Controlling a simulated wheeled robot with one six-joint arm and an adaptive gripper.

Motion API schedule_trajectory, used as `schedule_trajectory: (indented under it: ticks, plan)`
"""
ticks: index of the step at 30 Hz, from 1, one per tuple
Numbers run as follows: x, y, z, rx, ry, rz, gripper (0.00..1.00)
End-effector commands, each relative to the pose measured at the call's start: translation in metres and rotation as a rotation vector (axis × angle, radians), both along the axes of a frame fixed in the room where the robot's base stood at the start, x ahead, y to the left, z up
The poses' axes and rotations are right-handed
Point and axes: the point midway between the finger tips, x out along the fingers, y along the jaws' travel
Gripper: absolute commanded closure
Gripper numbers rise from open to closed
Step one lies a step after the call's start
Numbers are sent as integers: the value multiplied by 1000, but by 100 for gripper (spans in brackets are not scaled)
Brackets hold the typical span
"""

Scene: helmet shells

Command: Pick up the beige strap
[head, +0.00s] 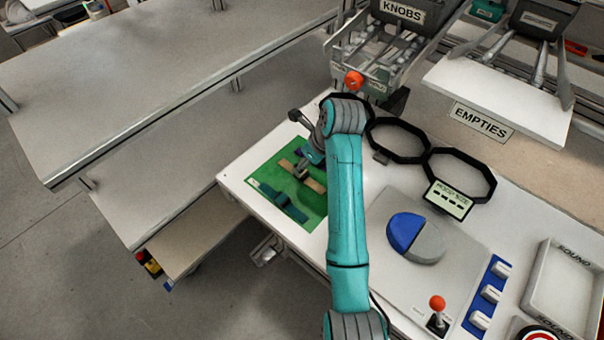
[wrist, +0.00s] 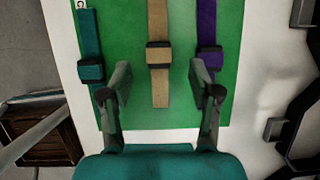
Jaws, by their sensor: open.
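In the head view the beige strap (head: 312,184) is partly hidden by my arm and gripper. My gripper (wrist: 160,77) is open, with one finger on each side of the beige strap near its buckle. I see no finger touching the strap; the height above the mat is hard to tell.
The teal strap (wrist: 89,45) lies left of the beige one, its buckle close to my left finger. The purple strap (wrist: 207,30) lies to the right, close to my right finger. Black octagonal rings (head: 462,152) stand on the white table right of my arm.

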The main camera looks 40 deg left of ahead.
Motion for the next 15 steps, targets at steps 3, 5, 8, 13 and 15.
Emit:
schedule_trajectory:
  ticks: [3, 5, 8, 13, 15]
  plan:
    - [-1, 2, -12, -3, 2, 0, 38]
    - [-1, 3, -21, -2, 2, 0, 38]
    - [-1, 7, -34, -2, 2, 0, 38]
    - [0, 13, -48, 0, 0, -1, 38]
    - [0, 14, -50, 0, 0, -1, 38]
